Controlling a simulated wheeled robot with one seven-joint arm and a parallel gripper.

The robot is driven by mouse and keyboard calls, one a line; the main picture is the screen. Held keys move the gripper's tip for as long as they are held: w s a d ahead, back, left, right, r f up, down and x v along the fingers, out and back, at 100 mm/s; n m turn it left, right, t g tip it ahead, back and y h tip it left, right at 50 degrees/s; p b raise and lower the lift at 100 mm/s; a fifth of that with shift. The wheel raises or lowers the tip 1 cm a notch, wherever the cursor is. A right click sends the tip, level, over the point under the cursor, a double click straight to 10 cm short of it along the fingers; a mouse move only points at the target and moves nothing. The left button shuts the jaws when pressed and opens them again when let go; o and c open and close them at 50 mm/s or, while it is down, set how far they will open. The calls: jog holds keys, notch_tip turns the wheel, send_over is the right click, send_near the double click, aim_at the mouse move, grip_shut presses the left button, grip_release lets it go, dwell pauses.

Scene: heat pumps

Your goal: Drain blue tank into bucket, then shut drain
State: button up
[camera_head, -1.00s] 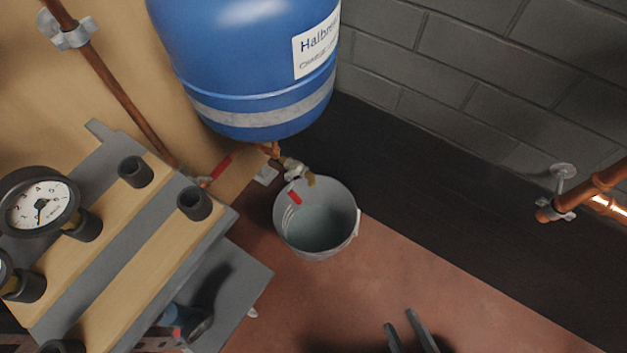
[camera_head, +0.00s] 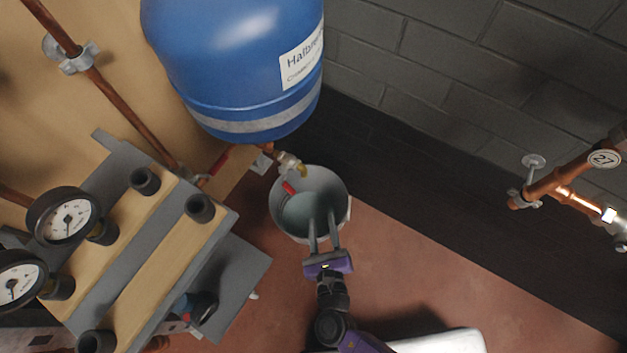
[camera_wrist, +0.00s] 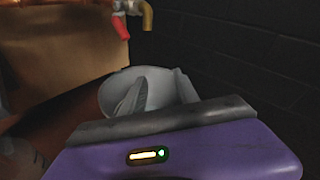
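The blue tank (camera_head: 240,65) hangs at the top centre-left of the head view, with a pipe below it leading to a brass drain spout (camera_head: 301,170). The drain has a red lever (camera_head: 289,187); the lever also shows in the wrist view (camera_wrist: 121,30), beside the brass spout (camera_wrist: 147,15). The grey bucket (camera_head: 283,220) stands on the floor under the spout. My gripper (camera_head: 322,215) is open, its two fingers apart and overlapping the bucket in the head view. I cannot tell whether the fingers touch the bucket.
A board unit with dark pipe stubs and gauges (camera_head: 62,220) stands at the left. Copper pipework with a valve handle (camera_head: 533,161) is at the right. A red handle (camera_head: 220,160) sits on the pipe left of the drain. Floor right of the bucket is clear.

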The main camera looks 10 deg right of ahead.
aim_at(290, 192)
jog(key=w+a+r+n+t+y, duration=0.2)
jog(key=a+r+n, duration=0.2)
jog(key=a, duration=0.3)
jog(key=shift+n, duration=0.3)
jog(key=w+b, duration=0.1)
jog(key=w, duration=0.3)
jog(key=w+b, duration=0.1)
jog(key=w, duration=0.2)
jog(key=shift+w+a+r, duration=0.15)
jog(key=shift+w+a, duration=0.05)
jog(key=shift+w, duration=0.2)
grip_shut()
